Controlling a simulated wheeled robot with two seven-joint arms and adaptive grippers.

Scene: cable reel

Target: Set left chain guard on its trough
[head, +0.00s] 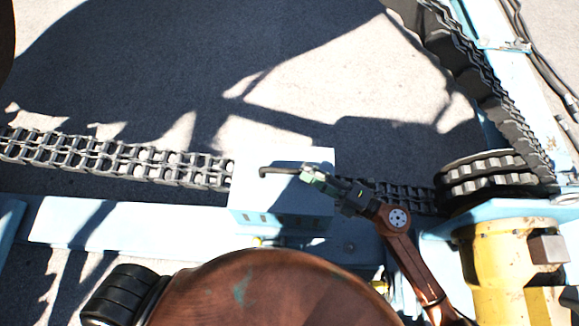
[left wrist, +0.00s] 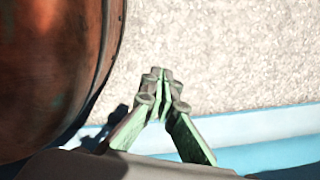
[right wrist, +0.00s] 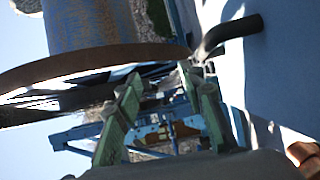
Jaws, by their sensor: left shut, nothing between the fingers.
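The left chain guard (head: 248,200) is a pale blue box with a dark bent handle (head: 275,170) on top; the handle also shows in the right wrist view (right wrist: 232,34). The guard covers a stretch of chain at the light blue trough (head: 130,222); its exact seating cannot be told. My right gripper (head: 308,174) is at the handle's right end. In the right wrist view its fingers (right wrist: 162,82) are apart, with the handle beside one fingertip and nothing clearly between them. My left gripper (left wrist: 158,78) is shut and empty, over pale ground and a blue edge.
The chain (head: 120,160) runs left from the guard and right to a sprocket (head: 485,180). A yellow cylinder (head: 485,260) stands at lower right. Shadowed ground lies behind the chain.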

